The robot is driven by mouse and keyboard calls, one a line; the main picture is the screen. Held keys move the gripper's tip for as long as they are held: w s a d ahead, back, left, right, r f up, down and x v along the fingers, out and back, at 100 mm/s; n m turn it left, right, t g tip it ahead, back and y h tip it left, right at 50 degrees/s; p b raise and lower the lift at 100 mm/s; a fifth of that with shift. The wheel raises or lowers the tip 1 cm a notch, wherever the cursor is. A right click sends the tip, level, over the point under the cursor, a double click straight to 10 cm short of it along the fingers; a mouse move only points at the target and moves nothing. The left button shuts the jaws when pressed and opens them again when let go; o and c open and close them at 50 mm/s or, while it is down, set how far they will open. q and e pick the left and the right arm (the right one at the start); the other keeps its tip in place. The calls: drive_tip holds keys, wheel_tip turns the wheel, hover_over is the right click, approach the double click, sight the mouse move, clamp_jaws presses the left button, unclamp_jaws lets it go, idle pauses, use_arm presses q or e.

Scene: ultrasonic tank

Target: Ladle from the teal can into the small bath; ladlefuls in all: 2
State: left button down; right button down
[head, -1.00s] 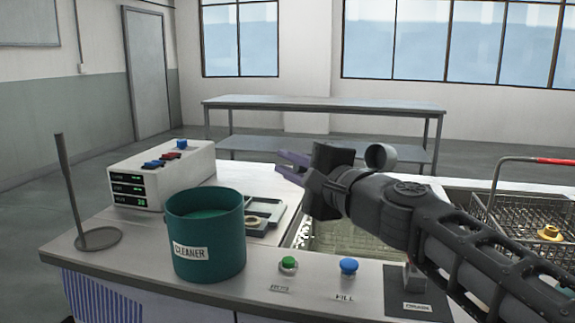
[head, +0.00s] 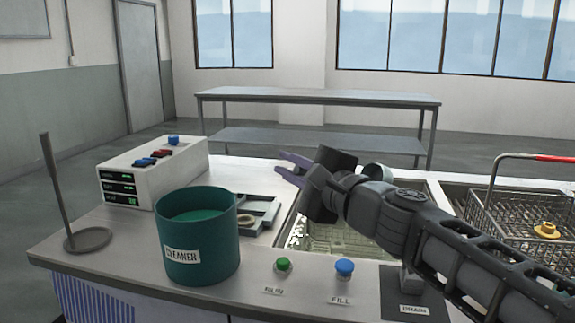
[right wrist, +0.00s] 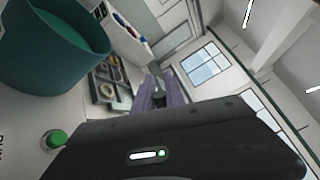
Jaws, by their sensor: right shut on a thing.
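The teal can (head: 197,250), labelled CLEANER, stands upright on the counter with teal liquid inside; the right wrist view also shows it (right wrist: 45,55). My right gripper (head: 290,165), with purple fingers, is raised to the right of the can, over a basin (head: 350,240) sunk in the counter, which looks like the small bath. It is shut on what looks like the ladle, whose grey round bowl (head: 377,172) shows partly behind the wrist. The handle is mostly hidden, and I cannot see what the bowl holds. My left gripper is out of view.
A white control box (head: 152,178) and a grey tray with a ring (head: 268,207) stand behind the can. A thin rod on a round disc (head: 87,240) is at the left. Green (head: 283,265) and blue (head: 344,267) buttons line the front. A wire basket (head: 520,215) is at the right.

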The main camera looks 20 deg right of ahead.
drive_tip(key=w+d+r+m+p, duration=0.3)
drive_tip(key=d+r+m+p, duration=1)
drive_tip(key=p, duration=2.4)
drive_tip(key=d+r, duration=0.4)
drive_tip(key=r, duration=0.4)
drive_tip(key=shift+r, duration=0.15)
drive_tip(key=shift+d, duration=0.1)
